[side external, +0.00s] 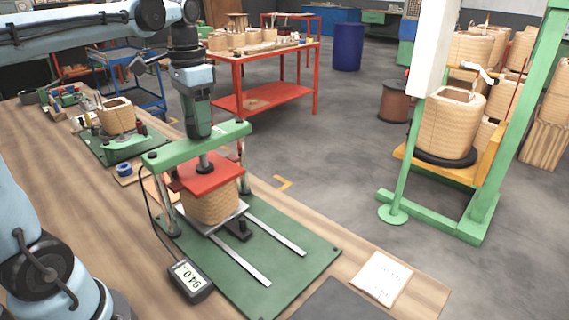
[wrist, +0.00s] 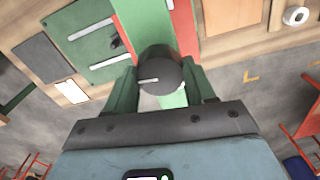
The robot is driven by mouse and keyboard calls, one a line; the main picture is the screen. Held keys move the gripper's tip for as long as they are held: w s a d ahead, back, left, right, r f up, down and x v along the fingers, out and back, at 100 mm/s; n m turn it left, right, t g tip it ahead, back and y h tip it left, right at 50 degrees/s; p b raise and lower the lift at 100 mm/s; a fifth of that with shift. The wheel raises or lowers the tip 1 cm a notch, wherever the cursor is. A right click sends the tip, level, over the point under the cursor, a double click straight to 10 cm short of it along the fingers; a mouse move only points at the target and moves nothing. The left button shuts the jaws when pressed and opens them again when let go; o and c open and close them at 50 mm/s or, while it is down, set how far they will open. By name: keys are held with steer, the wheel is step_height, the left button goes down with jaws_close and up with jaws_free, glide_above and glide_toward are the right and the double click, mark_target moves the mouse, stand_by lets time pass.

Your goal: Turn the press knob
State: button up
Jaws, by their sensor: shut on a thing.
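The press knob (wrist: 160,77) is a dark round knob with a pale line on its face, in the middle of the wrist view. My gripper (wrist: 160,82) is shut on it, one green finger on each side. In the side view my gripper (side external: 199,122) points straight down onto the middle of the green crossbeam (side external: 172,152), and its fingers hide the knob. Below the beam, a red press plate (side external: 205,176) rests on top of a wound tan coil (side external: 210,203). The coil sits on a grey plate over the green base (side external: 290,250).
Two rails (side external: 275,232) run forward from the coil. A white paper (side external: 380,278) lies at the right. Another coil fixture (side external: 118,118) stands behind on the wooden bench.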

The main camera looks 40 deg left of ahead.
steer(key=n, duration=0.4)
steer(key=shift+n, duration=0.4)
steer(key=n, duration=2)
steer(key=shift+n, duration=0.4)
steer(key=n, duration=0.4)
steer(key=shift+n, duration=0.3)
steer(key=n, duration=0.4)
steer(key=shift+n, duration=0.3)
steer(key=n, duration=0.4)
steer(key=shift+n, duration=0.4)
